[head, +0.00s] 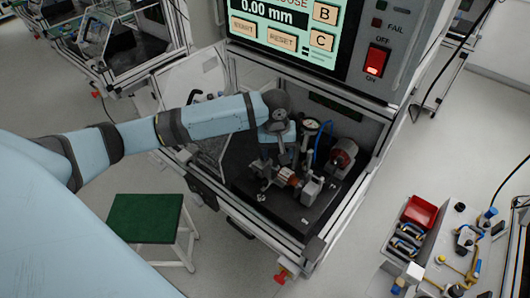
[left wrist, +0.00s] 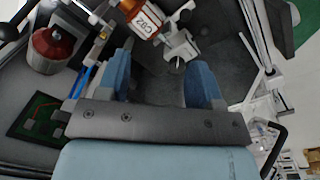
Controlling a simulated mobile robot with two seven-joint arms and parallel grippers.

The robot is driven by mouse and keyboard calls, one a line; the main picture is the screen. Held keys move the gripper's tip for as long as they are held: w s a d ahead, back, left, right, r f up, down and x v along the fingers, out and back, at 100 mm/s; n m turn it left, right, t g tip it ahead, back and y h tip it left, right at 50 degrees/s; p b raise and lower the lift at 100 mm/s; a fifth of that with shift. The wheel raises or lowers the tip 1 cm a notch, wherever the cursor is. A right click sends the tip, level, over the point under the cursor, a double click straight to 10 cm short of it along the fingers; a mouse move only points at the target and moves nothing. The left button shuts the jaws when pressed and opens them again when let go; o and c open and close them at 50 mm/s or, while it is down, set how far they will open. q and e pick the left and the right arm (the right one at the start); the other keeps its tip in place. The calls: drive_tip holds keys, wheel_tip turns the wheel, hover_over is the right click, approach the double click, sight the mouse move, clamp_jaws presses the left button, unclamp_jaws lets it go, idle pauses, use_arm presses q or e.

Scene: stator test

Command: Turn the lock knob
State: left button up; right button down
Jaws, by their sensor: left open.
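My left gripper (head: 277,160) reaches down into the test station, over the fixture. In the left wrist view its two blue fingers (left wrist: 164,72) are apart, with nothing held between them. A small round grey part (left wrist: 177,63) on a metal clamp shows just beyond the gap between the fingers; it may be the lock knob, but I cannot tell for certain. A copper-coloured stator marked C92 (left wrist: 142,18) sits next to the clamp; it also shows in the head view (head: 290,178). My right gripper is not in view.
A dial gauge (head: 310,126) and a red-and-grey cylinder (head: 344,155) stand close to the gripper. The station's metal frame (head: 258,226) surrounds the fixture. A red rocker switch (head: 376,60) is on the panel above.

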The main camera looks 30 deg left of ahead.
use_arm(q)
drive_tip(key=w+a+r+n, duration=0.4)
drive_tip(key=a, duration=0.4)
drive_tip(key=shift+y, duration=0.3)
drive_tip(key=f, duration=0.4)
drive_tip(key=f+p, duration=0.1)
drive_tip(key=f, duration=0.3)
drive_tip(key=f+p, duration=0.1)
drive_tip(key=f, duration=0.3)
drive_tip(key=shift+w+d, duration=0.1)
drive_tip(key=shift+d, duration=0.2)
drive_tip(key=shift+f, duration=0.75)
drive_tip(key=c, duration=0.9)
